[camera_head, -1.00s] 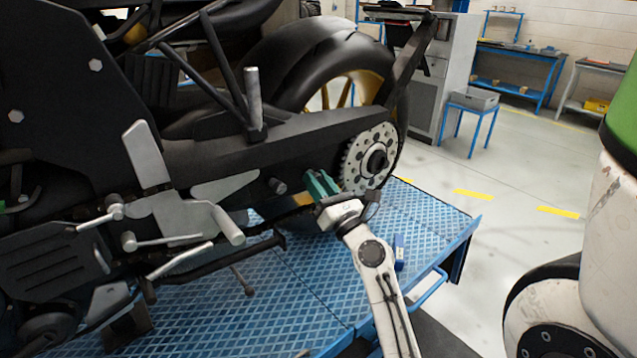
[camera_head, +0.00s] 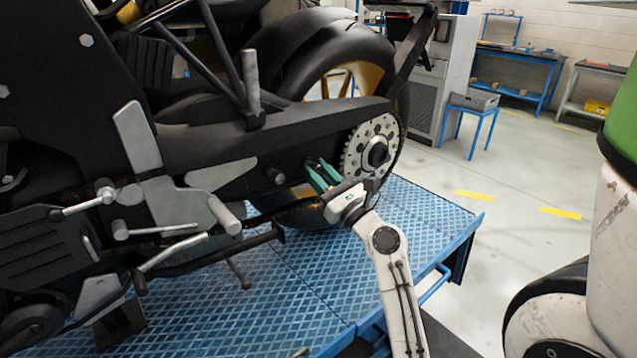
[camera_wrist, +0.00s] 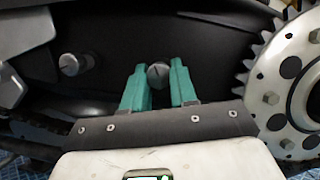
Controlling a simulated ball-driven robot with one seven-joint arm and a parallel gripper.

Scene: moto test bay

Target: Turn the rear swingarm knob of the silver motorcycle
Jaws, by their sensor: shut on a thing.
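The silver and black motorcycle's rear swingarm (camera_head: 230,140) runs across the head view. A small round metal knob (camera_wrist: 158,75) on the swingarm sits between the two green fingers of my gripper (camera_wrist: 159,82) in the wrist view. My gripper (camera_head: 318,172) is shut on this knob, left of the rear sprocket. In the head view the fingers mostly hide the held knob. A second round metal stub (camera_wrist: 73,63) sticks out further left, apart from the fingers; it also shows in the head view (camera_head: 268,178).
The toothed sprocket (camera_head: 360,150) is close on the right of my gripper, also in the wrist view (camera_wrist: 290,105). Foot pegs and levers (camera_head: 225,214) stick out on the left. A blue grated platform (camera_head: 290,290) lies beneath. Open floor (camera_head: 500,260) is to the right.

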